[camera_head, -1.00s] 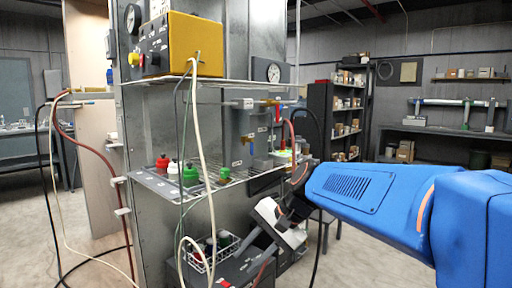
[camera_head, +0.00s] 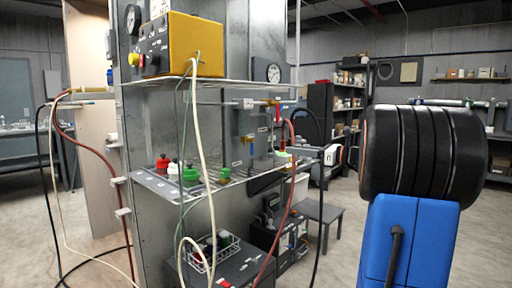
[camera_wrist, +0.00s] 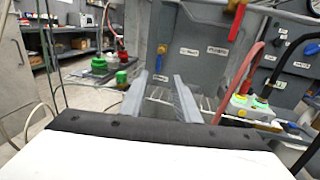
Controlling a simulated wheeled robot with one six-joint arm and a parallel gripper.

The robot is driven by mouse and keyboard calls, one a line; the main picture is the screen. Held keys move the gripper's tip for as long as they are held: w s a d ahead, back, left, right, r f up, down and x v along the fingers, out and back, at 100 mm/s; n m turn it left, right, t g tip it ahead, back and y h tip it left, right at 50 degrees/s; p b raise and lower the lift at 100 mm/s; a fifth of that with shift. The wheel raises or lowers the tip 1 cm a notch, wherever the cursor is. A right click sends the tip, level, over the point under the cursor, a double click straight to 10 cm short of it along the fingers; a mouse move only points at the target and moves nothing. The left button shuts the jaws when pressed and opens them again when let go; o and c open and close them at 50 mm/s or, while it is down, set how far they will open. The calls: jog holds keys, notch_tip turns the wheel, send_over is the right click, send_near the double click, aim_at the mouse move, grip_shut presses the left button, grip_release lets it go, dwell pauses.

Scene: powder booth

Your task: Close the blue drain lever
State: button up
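The blue drain lever (camera_head: 250,149) is small and hangs downward on the grey panel above the wire shelf. In the wrist view the blue lever (camera_wrist: 159,63) hangs below a yellow valve body (camera_wrist: 162,48), with a small label under it. My gripper (camera_wrist: 161,76) is open and empty. Its two fingers are apart, and the lever shows between and beyond their tips, seemingly not touched. In the head view my gripper (camera_head: 292,150) is at shelf height, right of the lever, pointing left; its fingers are small and hard to make out.
A red lever (camera_wrist: 236,22) hangs higher and to the right in the wrist view. A box with lit green buttons (camera_wrist: 246,105) and a red hose (camera_wrist: 240,75) are right of my fingers. Red and green containers (camera_head: 190,175) stand on the shelf.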

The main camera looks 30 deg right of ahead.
jog(key=x, duration=1.7)
jog(key=shift+a, duration=0.15)
